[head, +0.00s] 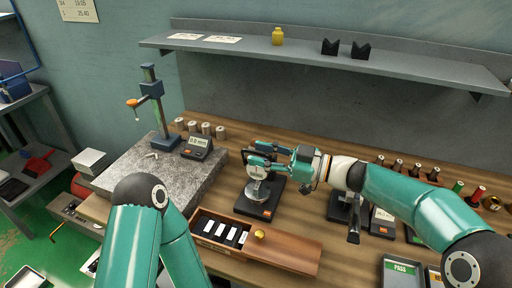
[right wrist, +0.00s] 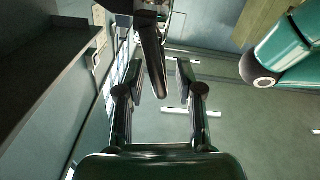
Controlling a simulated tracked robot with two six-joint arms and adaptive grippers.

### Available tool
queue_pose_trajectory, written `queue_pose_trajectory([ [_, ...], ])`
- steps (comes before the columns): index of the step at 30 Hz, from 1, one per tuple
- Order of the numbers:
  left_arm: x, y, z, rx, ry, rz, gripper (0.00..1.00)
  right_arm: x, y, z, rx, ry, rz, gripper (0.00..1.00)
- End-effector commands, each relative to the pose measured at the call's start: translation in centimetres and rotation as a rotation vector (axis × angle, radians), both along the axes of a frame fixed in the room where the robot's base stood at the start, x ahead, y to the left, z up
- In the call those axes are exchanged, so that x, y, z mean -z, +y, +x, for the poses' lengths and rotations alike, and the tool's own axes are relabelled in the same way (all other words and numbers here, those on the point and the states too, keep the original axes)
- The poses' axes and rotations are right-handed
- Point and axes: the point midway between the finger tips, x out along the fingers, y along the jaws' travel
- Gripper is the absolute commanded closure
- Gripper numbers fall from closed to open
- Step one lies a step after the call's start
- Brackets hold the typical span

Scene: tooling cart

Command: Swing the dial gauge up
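My right gripper (head: 254,160) is over a small stand with a black base (head: 262,210) and a silver round part (head: 257,191). Its fingers partly hide the upper part of this stand. In the right wrist view the fingers (right wrist: 158,80) are spread apart, with a dark bar (right wrist: 152,62) showing between them; I cannot tell whether they touch it. No dial face shows clearly, so I cannot tell which part is the dial gauge. My left arm's bend shows at the lower left of the head view, but its gripper is out of view.
A blue column stand (head: 152,88) and a readout (head: 198,147) stand on a granite plate (head: 128,176). A wooden box (head: 289,254) with a partly open lid lies in front. Another black-based stand (head: 342,208) is on the right. A shelf (head: 410,75) hangs above.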

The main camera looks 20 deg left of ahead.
Motion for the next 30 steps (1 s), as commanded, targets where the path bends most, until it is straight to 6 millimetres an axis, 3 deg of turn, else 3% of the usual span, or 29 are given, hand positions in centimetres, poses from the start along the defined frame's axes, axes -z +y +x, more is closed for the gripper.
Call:
queue_pose_trajectory([
  [6, -0.8, 0.0, 0.0, 0.0, 0.0, 0.0, 1.0, -0.1, 1.7, 0.1, 0.0, -0.001, -0.001, 0.64],
  [14, -0.7, 0.0, 0.0, 0.0, 0.0, 0.0, 1.0, 0.0, 1.9, 0.1, 0.0, -0.001, 0.0, 0.64],
  [21, -0.7, 0.0, 0.0, 0.0, 0.0, 0.0, 1.0, 0.0, 1.9, 0.0, -0.001, -0.001, 0.0, 1.0],
  [30, -0.7, -0.1, 0.0, 0.003, 0.0, 0.0, 1.0, 0.0, 1.5, 0.1, -0.001, -0.001, 0.0, 1.0],
])
